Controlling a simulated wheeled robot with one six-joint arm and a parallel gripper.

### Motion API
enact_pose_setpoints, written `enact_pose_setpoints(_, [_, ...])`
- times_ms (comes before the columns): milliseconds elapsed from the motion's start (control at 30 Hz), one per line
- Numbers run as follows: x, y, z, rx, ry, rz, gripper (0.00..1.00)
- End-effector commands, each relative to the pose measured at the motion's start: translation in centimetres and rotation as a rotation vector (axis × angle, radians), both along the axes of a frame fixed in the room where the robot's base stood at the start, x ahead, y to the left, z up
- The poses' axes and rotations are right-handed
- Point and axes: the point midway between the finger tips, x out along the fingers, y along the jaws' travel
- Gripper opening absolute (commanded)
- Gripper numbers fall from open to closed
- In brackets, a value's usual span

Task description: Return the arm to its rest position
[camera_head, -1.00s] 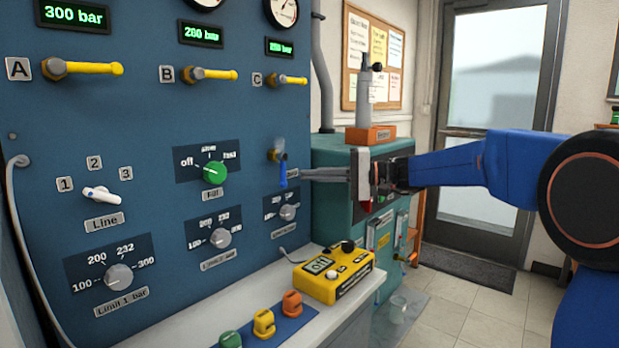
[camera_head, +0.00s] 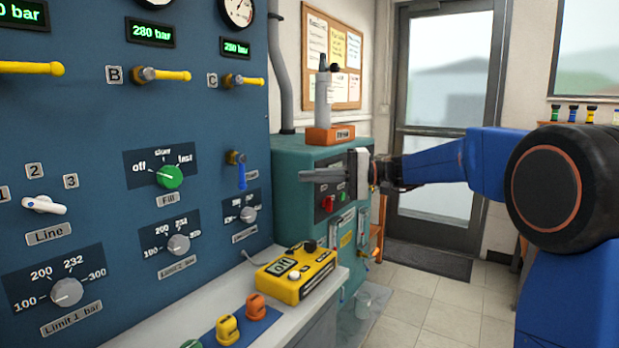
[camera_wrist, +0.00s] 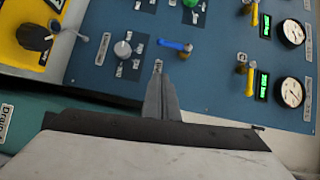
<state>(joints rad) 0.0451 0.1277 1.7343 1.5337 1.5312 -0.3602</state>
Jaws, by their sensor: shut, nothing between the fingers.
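My gripper (camera_head: 303,175) is shut and empty, with its fingers together and pointing left. It hangs in the air in front of the teal cabinet, to the right of the blue panel (camera_head: 120,120). In the head view a gap shows between the fingertips and the small blue lever (camera_head: 241,175) on the panel. In the wrist view the shut fingers (camera_wrist: 158,68) point toward the panel, near the blue lever (camera_wrist: 174,45). My blue arm reaches in from the right.
A yellow box (camera_head: 295,275) with a display sits on the bench ledge, with colored knobs (camera_head: 228,328) nearby. The teal cabinet (camera_head: 290,150) carries an orange-based device (camera_head: 323,110). Yellow levers (camera_head: 165,75) stick out from the panel. Open floor (camera_head: 430,300) lies at the lower right.

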Motion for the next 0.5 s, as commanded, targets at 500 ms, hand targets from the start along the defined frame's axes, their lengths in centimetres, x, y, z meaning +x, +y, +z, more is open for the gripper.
enact_pose_setpoints(500, [-11.4, -1.1, -6.6, -0.369, 0.042, -0.035, 0.00])
